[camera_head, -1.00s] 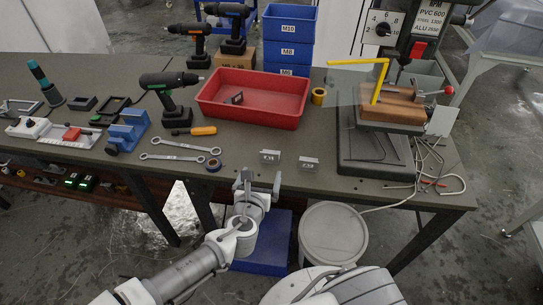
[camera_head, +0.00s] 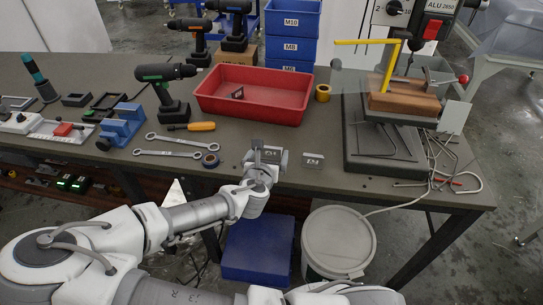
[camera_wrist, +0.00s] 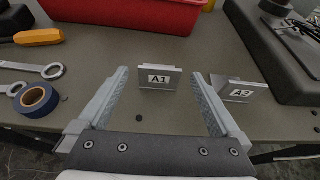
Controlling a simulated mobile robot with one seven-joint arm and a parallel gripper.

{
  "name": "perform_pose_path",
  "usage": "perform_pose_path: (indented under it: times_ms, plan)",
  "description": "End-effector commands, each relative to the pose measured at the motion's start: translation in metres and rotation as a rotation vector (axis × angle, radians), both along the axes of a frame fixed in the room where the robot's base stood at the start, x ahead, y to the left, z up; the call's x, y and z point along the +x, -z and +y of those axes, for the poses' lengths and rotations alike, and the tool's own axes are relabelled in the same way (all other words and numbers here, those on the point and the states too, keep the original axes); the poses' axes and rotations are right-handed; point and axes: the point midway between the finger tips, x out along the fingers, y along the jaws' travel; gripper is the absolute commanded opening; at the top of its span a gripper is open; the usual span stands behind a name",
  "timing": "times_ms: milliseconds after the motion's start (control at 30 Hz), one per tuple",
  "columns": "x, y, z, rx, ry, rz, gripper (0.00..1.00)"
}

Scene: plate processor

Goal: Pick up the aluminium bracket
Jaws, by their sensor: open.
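Two small grey metal brackets with white labels stand near the front edge of the workbench. The one marked A1 (camera_wrist: 159,77) is centred in the wrist view, and the one marked A2 (camera_wrist: 238,91) is to its right. The A2 bracket also shows in the head view (camera_head: 313,160). My gripper (camera_wrist: 160,73) is open and empty-jawed, with its fingers on either side of the A1 bracket in the picture; I cannot tell whether the fingertips are level with it. In the head view my gripper (camera_head: 268,155) partly covers the A1 bracket.
A red tray (camera_head: 215,109) with a small dark part lies behind. Two wrenches (camera_head: 168,154), a blue tape roll (camera_head: 211,160) and an orange-handled screwdriver (camera_head: 201,126) lie left. The drill press base (camera_head: 360,160) stands right. A white-lidded bucket (camera_head: 338,243) is on the floor.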

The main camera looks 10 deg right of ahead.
Motion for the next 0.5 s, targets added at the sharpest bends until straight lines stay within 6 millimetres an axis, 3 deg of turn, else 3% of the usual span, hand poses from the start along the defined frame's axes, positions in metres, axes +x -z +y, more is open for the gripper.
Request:
perform_pose_path:
  times_ms: [267, 500]
  plan:
    - [0.017, 0.009, -0.007, 0.000, 0.000, 0.001, 1.00]
    - [0.039, 0.029, -0.017, 0.001, 0.003, 0.001, 1.00]
